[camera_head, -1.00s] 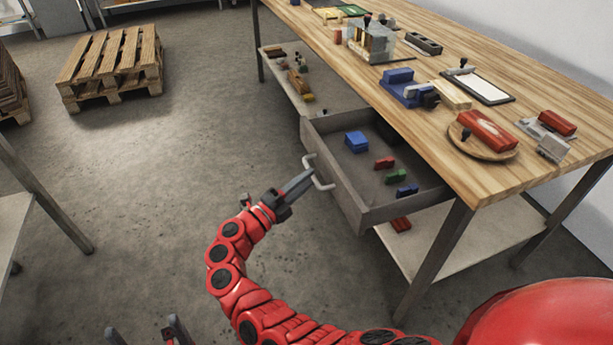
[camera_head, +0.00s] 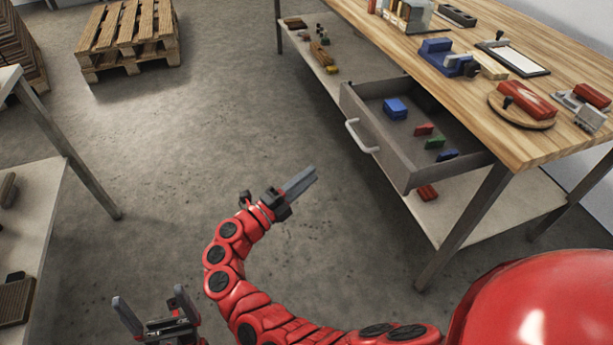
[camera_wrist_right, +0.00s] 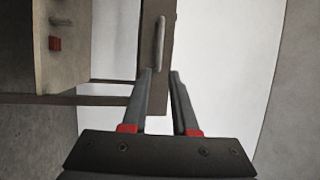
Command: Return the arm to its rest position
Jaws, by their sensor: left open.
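My right arm (camera_head: 222,255) is red and segmented and curves up from the bottom of the head view. Its gripper (camera_head: 308,178) is over bare floor, left of the drawer handle (camera_head: 362,137) and apart from it. In the right wrist view the right gripper (camera_wrist_right: 160,72) has a gap between its fingers and nothing between them; the handle (camera_wrist_right: 160,38) is beyond the tips. The grey drawer (camera_head: 408,170) stands pulled out, with a blue block (camera_head: 395,109) and small red, green and blue pieces inside. My left gripper (camera_head: 150,298) is open and empty at the bottom left.
The wooden workbench (camera_head: 440,95) carries a blue device (camera_head: 440,60), a clipboard (camera_head: 513,58) and a round board (camera_head: 520,121) with a red block. A lower shelf (camera_head: 480,215) runs beneath. Another table (camera_head: 35,205) stands left, pallets (camera_head: 130,35) behind. Floor between is clear.

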